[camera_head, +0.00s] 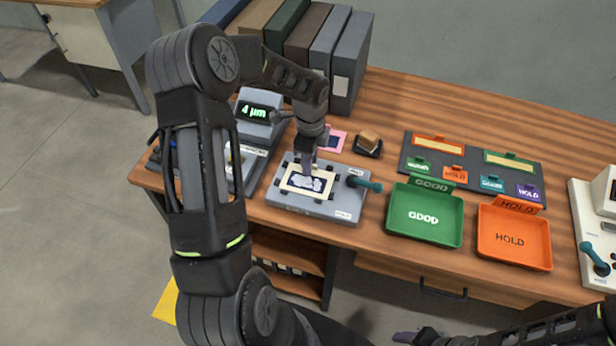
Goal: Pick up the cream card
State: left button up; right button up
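The cream card (292,187), a cream frame around a dark window with a pale pattern, lies flat on the grey fixture (345,205) with a teal-handled lever. My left gripper (307,172) points down over the card's upper edge. Its fingertips are small and partly merge with the card, so I cannot tell whether they touch it or how far apart they are. My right gripper (408,337) is low at the bottom edge, away from the card, and partly cut off.
A grey device reading "4 µm" (258,112) stands left of the fixture, with binders (345,80) behind. A green GOOD tray (424,238) and orange HOLD tray (514,262) lie to the right. A pink-edged card (334,140) and a brown-topped block (369,139) sit behind the fixture.

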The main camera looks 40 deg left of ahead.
dwell(0.5)
pick_arm(q)
grip_shut()
dwell(1.3)
